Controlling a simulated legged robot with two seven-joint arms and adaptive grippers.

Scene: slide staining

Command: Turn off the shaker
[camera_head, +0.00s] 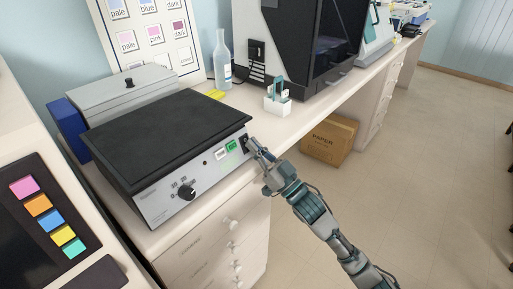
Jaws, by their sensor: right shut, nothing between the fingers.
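The shaker (170,148) stands on the counter at the left, with a flat black top and a light grey front panel. Its panel carries a black knob (187,192) at the left, a white display or button (221,154), a green lit part (232,146) and a dark switch (245,143) at the right end. My right gripper (254,146) is shut and empty, its tips at the right end of the panel beside the dark switch, partly covering it. I cannot tell whether the tips touch it. My left gripper is not in view.
Behind the shaker are a grey lidded box (125,88), a clear bottle (222,62) and a colour chart (150,35). A small white rack (278,102) and a large black-fronted machine (325,45) stand further right. A cardboard box (330,137) is on the floor.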

